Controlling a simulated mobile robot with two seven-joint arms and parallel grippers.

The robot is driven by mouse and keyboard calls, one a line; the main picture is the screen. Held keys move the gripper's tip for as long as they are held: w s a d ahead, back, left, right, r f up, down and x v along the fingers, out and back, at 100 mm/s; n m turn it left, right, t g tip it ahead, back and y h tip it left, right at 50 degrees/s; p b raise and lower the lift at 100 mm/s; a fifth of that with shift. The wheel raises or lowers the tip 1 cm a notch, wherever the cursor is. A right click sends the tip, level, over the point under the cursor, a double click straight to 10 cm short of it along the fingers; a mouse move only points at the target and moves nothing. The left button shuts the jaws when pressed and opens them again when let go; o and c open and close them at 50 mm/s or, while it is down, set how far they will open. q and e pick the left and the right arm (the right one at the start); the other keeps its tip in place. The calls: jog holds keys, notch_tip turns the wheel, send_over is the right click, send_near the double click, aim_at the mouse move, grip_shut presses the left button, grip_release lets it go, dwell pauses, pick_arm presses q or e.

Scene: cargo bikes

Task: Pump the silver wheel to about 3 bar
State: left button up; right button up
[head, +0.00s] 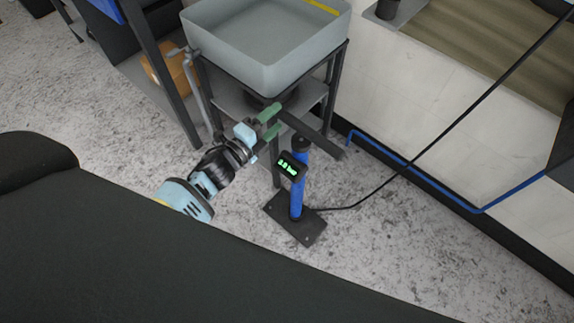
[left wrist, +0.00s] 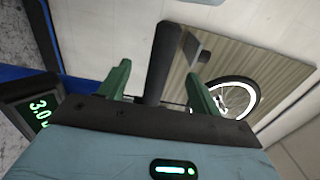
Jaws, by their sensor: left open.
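The floor pump has a blue barrel (head: 297,196), a dark foot plate (head: 308,232) and a dark crossbar handle (head: 312,134). Its gauge (head: 291,167) glows green; in the left wrist view the gauge (left wrist: 40,106) reads 3.0. My left gripper (head: 269,121) is open at the handle's left end, with green fingertips. In the left wrist view the handle (left wrist: 161,65) lies between the fingers of my left gripper (left wrist: 158,91). A wheel with a pale rim and dark tyre (left wrist: 253,92) shows on the right there; only part is visible. My right gripper is not in view.
A grey basin (head: 262,75) on a dark stand is just behind the pump. A black hose (head: 436,137) runs from the pump's foot to the upper right. A blue pipe (head: 442,190) follows the wall base. Speckled floor is clear right of the pump.

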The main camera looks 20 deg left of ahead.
pick_arm(q)
jog(key=shift+p+v, duration=0.45)
jog(key=shift+v, duration=1.4)
jog(key=v, duration=0.3)
jog(key=shift+s+r+p, duration=0.1)
jog(key=shift+s+p, duration=0.05)
jog(key=shift+p, duration=0.15)
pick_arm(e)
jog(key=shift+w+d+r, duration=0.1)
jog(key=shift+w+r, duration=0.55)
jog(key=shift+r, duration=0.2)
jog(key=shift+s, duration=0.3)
